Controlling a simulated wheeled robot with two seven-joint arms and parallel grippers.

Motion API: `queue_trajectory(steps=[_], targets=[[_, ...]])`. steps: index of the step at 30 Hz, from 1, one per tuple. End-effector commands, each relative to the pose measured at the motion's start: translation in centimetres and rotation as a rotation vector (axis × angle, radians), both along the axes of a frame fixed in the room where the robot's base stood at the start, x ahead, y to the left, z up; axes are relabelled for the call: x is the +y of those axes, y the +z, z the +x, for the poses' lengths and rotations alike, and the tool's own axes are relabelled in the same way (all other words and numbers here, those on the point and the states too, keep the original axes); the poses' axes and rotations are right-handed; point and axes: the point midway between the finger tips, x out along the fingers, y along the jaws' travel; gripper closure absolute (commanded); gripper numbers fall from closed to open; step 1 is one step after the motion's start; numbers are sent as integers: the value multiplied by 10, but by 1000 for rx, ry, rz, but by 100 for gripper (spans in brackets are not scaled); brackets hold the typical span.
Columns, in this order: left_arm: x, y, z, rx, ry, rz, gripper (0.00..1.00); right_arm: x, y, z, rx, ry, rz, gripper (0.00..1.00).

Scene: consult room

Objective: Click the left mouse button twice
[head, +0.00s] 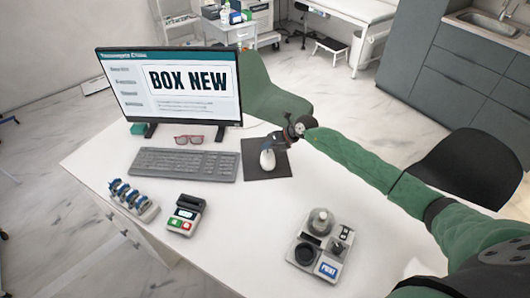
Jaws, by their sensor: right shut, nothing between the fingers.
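A white mouse (267,160) sits on a dark mouse pad (257,172) to the right of the keyboard. My right arm reaches in from the right, and my right gripper (274,147) is at the back end of the mouse, low over it. Its fingers are small here; they look closed with nothing between them. I cannot tell whether the fingertips touch the mouse buttons. The monitor (172,88) behind shows a page with the words "BOX NEW". My left gripper is not in view.
A grey keyboard (183,164) and red glasses (189,139) are left of the pad. A stamp rack (133,201), a small device with red and green buttons (186,215) and a tray device (320,245) stand nearer. The white desk (240,230) is clear between them.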

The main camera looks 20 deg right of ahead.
Motion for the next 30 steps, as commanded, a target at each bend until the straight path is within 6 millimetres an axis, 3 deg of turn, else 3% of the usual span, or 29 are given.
queue_trajectory(steps=[30], targets=[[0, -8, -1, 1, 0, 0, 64, 0, -11, 0, 0, 0, 0, 100]])
